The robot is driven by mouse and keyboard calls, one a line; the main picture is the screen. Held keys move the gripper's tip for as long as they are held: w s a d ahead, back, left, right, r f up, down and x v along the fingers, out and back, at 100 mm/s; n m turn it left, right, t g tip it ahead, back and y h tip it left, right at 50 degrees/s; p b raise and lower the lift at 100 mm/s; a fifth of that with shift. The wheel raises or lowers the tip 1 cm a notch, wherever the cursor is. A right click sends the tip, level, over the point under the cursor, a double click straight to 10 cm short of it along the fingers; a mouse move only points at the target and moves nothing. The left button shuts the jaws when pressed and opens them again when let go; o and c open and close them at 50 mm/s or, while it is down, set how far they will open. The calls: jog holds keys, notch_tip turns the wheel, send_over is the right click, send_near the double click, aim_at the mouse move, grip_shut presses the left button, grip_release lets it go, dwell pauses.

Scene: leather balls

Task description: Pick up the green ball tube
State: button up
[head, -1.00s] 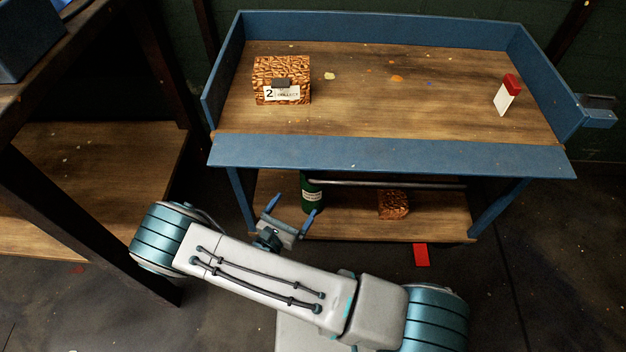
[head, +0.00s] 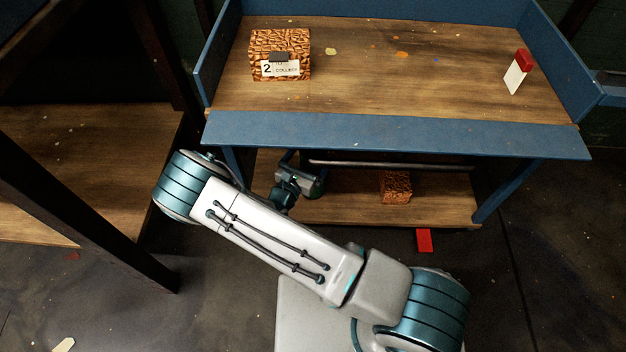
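The green ball tube (head: 318,187) stands on the lower shelf of the blue workbench, toward its left end. Only a dark green part of it shows, just right of and behind my gripper; its top is hidden. My gripper (head: 301,164) is at the front of the lower shelf, under the bench's front edge and right at the tube. The fingertips are in shadow and partly hidden, so whether they are open or shut on the tube does not show.
The bench's blue front board (head: 400,135) hangs over my gripper, with a metal bar (head: 390,164) below it. A brown patterned box (head: 396,187) sits right on the lower shelf (head: 350,209). Another patterned box (head: 280,54) and a red-capped white container (head: 518,72) are on top. A red block (head: 424,240) lies on the floor.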

jog(key=x, duration=0.2)
jog(key=shift+w+d, duration=0.1)
jog(key=shift+w, duration=0.2)
jog(key=c, duration=1.7)
jog(key=shift+c, duration=0.3)
jog(key=shift+r, duration=0.1)
